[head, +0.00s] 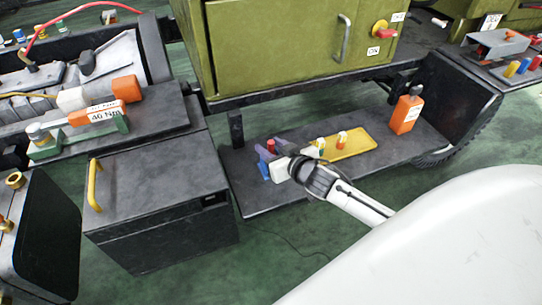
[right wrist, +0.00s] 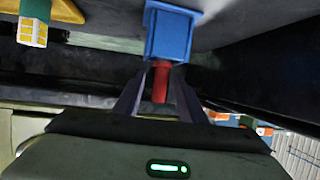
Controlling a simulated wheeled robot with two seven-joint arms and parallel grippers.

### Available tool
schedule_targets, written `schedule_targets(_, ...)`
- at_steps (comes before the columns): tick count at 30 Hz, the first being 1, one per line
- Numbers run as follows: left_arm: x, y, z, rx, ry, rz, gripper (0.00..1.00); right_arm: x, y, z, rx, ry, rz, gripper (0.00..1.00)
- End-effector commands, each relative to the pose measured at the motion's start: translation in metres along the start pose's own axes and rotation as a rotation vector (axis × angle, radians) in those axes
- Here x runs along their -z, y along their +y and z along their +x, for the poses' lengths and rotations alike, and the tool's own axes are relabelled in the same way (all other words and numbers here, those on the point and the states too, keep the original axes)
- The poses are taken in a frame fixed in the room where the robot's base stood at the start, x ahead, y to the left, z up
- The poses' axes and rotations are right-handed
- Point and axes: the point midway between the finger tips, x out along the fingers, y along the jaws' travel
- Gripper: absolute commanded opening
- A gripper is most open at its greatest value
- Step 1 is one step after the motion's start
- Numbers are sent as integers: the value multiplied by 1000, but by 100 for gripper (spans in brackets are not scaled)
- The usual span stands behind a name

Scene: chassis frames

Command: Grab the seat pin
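A red pin (head: 271,146) sticks out of a blue block (head: 263,170) on the dark shelf. In the right wrist view the red pin (right wrist: 160,82) comes out of the blue block (right wrist: 172,35). My right gripper (head: 272,152) is at the block, with its arm coming in from the right. In the right wrist view its two fingers (right wrist: 159,88) stand on either side of the red pin. A gap shows between each finger and the pin, so the gripper is open around it. The gripper's body partly hides the block in the head view. My left gripper is not in view.
On the dark shelf (head: 265,203), a yellow tray (head: 352,146) with small parts lies right of the block. An orange bottle (head: 405,115) stands farther right. The green cabinet (head: 270,45) rises behind the shelf. A black box with a yellow handle (head: 95,185) stands at left.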

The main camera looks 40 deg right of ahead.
Motion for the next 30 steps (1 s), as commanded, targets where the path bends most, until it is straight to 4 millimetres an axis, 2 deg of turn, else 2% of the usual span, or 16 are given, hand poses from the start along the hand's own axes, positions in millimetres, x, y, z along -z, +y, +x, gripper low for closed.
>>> schedule_targets(3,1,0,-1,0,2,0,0,0,0,0,0,0,0,37)
schedule_targets(10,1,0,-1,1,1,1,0,0,0,-1,0,-1,0,0)
schedule_targets(20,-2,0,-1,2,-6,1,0,5,0,-2,0,2,0,0)
schedule_targets(23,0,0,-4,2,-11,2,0,18,0,-7,0,4,-2,0)
schedule_targets(30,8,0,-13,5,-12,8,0,64,0,-26,0,5,-2,0)
